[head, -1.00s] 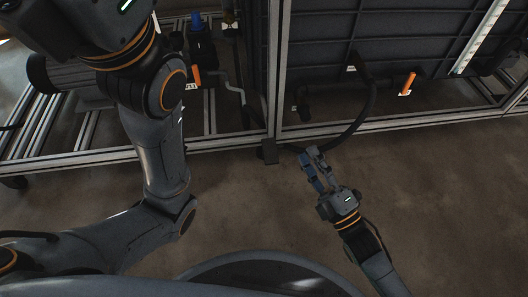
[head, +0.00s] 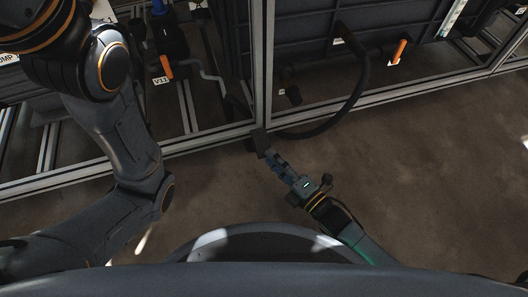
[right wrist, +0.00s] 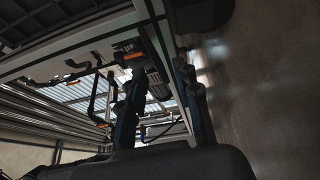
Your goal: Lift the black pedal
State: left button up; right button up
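The black pedal (head: 261,141) appears as a small dark block low at the foot of the metal frame's upright post in the head view. A dark rounded shape (right wrist: 203,14) at the top of the right wrist view is probably the same pedal. My right gripper (head: 270,159) points at the pedal, with its fingertips close to it; I cannot tell whether they touch. In the right wrist view its two bluish fingers (right wrist: 161,78) stand apart with nothing between them. My left arm shows at the left of the head view, but its gripper is out of view.
A metal frame (head: 190,150) with dark tanks stands along the far side. A black hose (head: 345,108) loops down near the pedal. Orange-handled valves (head: 399,51) sit behind the rail. The brown floor (head: 430,180) to the right is clear.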

aim_at(262, 143)
jog(key=shift+b+x, duration=0.3)
jog(key=shift+x, duration=1.6)
